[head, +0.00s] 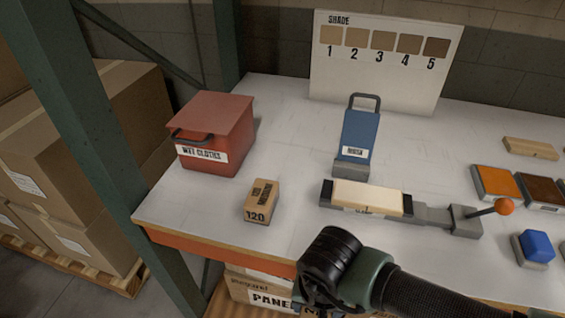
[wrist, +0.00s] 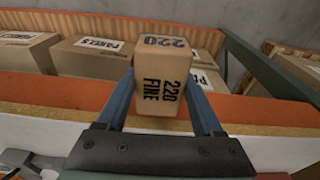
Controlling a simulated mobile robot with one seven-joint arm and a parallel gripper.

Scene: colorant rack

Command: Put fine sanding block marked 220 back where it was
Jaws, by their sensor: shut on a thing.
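The fine sanding block (wrist: 165,82) is tan and marked "220" and "FINE". It shows in the wrist view, held between the two blue fingers of my gripper (wrist: 165,105), which is shut on it. A second tan block marked 120 (head: 261,201) sits on the white table (head: 290,150), left of centre near the front edge.
A red wet-cloths bin (head: 213,135) stands at the left. A blue mask holder (head: 359,140), a clamped pale wood piece (head: 367,197), an orange-knobbed lever (head: 504,206), a blue knob (head: 537,245) and colour pads (head: 498,183) occupy the middle and right. A green post (head: 95,140) rises at the left.

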